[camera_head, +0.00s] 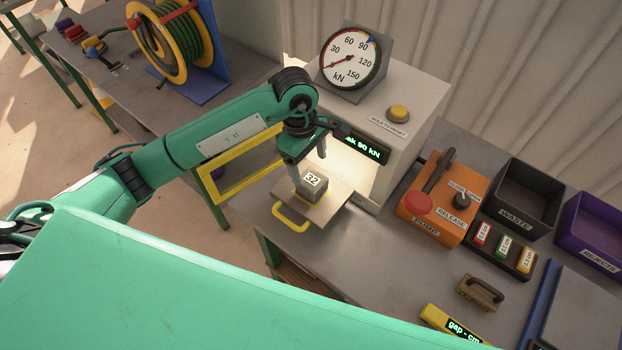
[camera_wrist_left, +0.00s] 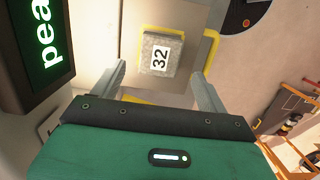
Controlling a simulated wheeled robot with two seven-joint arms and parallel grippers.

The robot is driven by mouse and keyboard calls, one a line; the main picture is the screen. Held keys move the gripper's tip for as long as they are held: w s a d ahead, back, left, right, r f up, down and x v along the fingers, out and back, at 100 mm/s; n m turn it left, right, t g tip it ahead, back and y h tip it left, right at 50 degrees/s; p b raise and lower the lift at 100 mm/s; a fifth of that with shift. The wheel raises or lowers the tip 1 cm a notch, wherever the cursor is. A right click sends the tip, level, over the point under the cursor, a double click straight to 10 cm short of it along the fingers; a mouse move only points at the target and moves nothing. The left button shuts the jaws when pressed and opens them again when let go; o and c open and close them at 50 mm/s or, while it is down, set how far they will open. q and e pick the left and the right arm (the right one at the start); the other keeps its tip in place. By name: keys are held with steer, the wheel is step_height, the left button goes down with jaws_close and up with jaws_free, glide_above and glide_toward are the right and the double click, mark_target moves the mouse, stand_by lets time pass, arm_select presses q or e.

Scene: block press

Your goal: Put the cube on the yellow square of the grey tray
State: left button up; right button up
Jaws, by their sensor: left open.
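The grey cube (camera_head: 312,184), with a white label reading 32, sits on the grey tray (camera_head: 330,205) at the front of the press. Yellow edging of the square (camera_head: 303,197) shows around the cube's base. In the left wrist view the cube (camera_wrist_left: 160,54) lies between and beyond my fingertips, with yellow along its edges. My left gripper (camera_head: 309,170) is open, its fingers apart just above and around the cube, with gaps on both sides in the left wrist view (camera_wrist_left: 157,76). My right gripper is not in view.
The press (camera_head: 400,105) stands close behind the tray, with a dial and lit display. An open yellow-framed guard (camera_head: 222,185) stands left of the tray. An orange pump box (camera_head: 440,200), waste bin (camera_head: 517,200) and purple rejects bin (camera_head: 590,232) are to the right.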

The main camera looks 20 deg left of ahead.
mark_target(307, 176)
arm_select(q)
steer(key=shift+w+a+r+b, duration=0.1)
steer(key=shift+r+b, duration=0.1)
steer(key=shift+r, duration=0.6)
steer(key=shift+s+a+r+b, duration=0.1)
steer(key=shift+r+b, duration=0.15)
steer(key=shift+r, duration=0.5)
steer(key=shift+w+a+r+b, duration=0.1)
steer(key=shift+r+b, duration=0.1)
steer(key=shift+r, duration=0.6)
steer(key=shift+d, duration=0.1)
